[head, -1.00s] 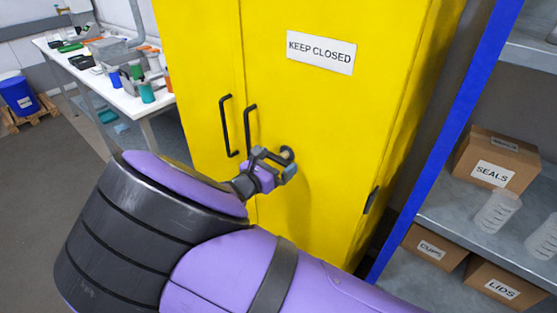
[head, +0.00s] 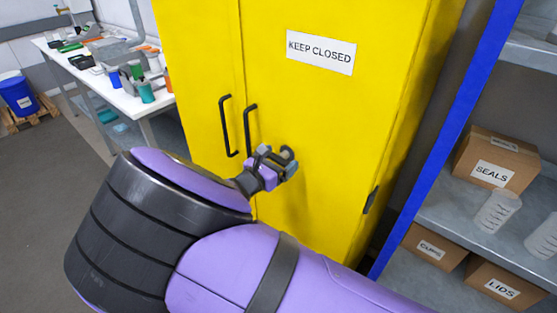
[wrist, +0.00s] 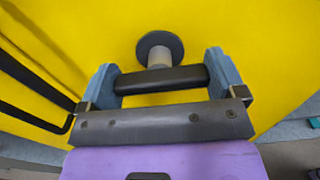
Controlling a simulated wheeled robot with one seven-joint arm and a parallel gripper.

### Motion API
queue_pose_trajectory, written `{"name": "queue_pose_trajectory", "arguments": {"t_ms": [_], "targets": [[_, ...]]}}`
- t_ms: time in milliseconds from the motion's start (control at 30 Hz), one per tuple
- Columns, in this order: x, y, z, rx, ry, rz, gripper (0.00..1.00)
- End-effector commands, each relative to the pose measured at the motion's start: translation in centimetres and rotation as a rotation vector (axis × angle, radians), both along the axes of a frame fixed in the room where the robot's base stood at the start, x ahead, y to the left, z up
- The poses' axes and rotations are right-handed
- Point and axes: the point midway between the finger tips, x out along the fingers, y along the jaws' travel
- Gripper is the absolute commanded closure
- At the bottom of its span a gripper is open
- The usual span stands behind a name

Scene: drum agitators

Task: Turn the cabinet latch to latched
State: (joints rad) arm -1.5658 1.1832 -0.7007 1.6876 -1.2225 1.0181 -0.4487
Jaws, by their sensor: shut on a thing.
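The yellow cabinet (head: 330,120) is closed and carries a KEEP CLOSED sign (head: 320,53). Its latch shows in the wrist view as a round dark base (wrist: 147,40), a pale stem and a dark bar handle (wrist: 162,79). The bar lies nearly level in that view, between the two blue-grey fingers. My gripper (wrist: 165,78) is shut on the bar's ends. In the head view my gripper (head: 282,163) is at the cabinet front, right of the door handles, and mostly hides the latch.
Two black door handles (head: 227,126) (head: 250,131) stand close to the left of my gripper. A blue-posted shelf (head: 480,90) with boxes and clear beakers is at the right. A cluttered white workbench (head: 140,108) is at the back left.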

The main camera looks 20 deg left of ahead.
Motion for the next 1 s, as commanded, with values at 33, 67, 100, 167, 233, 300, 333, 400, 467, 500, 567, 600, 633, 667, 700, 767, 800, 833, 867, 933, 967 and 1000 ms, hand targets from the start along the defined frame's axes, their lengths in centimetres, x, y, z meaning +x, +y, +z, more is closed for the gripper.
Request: {"name": "queue_pose_trajectory", "arguments": {"t_ms": [33, 67, 100, 167, 233, 300, 333, 400, 467, 500, 567, 600, 633, 667, 700, 767, 800, 833, 867, 933, 967, 1000], "targets": [[-0.03, 0.02, -0.01, 0.021, -0.007, 0.0, 0.34], [-0.03, 0.02, -0.01, 0.035, -0.013, 0.0, 0.34], [-0.03, 0.03, -0.01, 0.058, -0.023, 0.0, 0.34], [-0.04, 0.04, 0.0, 0.096, -0.038, 0.0, 0.34], [-0.04, 0.04, 0.0, 0.148, -0.059, 0.0, 0.34], [-0.04, 0.04, 0.0, 0.204, -0.082, 0.0, 0.34], [-0.04, 0.04, 0.0, 0.231, -0.093, 0.0, 0.34], [-0.04, 0.04, 0.0, 0.292, -0.119, 0.0, 0.34], [-0.05, 0.04, -0.01, 0.344, -0.14, 0.0, 0.34], [-0.05, 0.04, -0.01, 0.379, -0.156, 0.0, 0.34], [-0.06, 0.05, -0.02, 0.432, -0.178, 0.0, 0.34], [-0.06, 0.04, -0.03, 0.466, -0.192, 0.0, 0.34], [-0.06, 0.04, -0.03, 0.493, -0.203, 0.0, 0.34], [-0.06, 0.04, -0.03, 0.52, -0.214, 0.0, 0.34], [-0.06, 0.04, -0.03, 0.554, -0.228, 0.0, 0.34], [-0.06, 0.04, -0.03, 0.607, -0.25, 0.0, 0.34], [-0.05, 0.03, -0.03, 0.642, -0.264, 0.0, 0.34], [-0.05, 0.03, -0.03, 0.667, -0.275, 0.0, 0.34], [-0.05, 0.03, -0.04, 0.694, -0.286, 0.0, 0.34], [-0.05, 0.02, -0.03, 0.755, -0.312, 0.0, 0.34], [-0.05, 0.02, -0.04, 0.782, -0.323, 0.0, 0.34], [-0.05, 0.02, -0.04, 0.817, -0.337, 0.0, 0.34]]}}
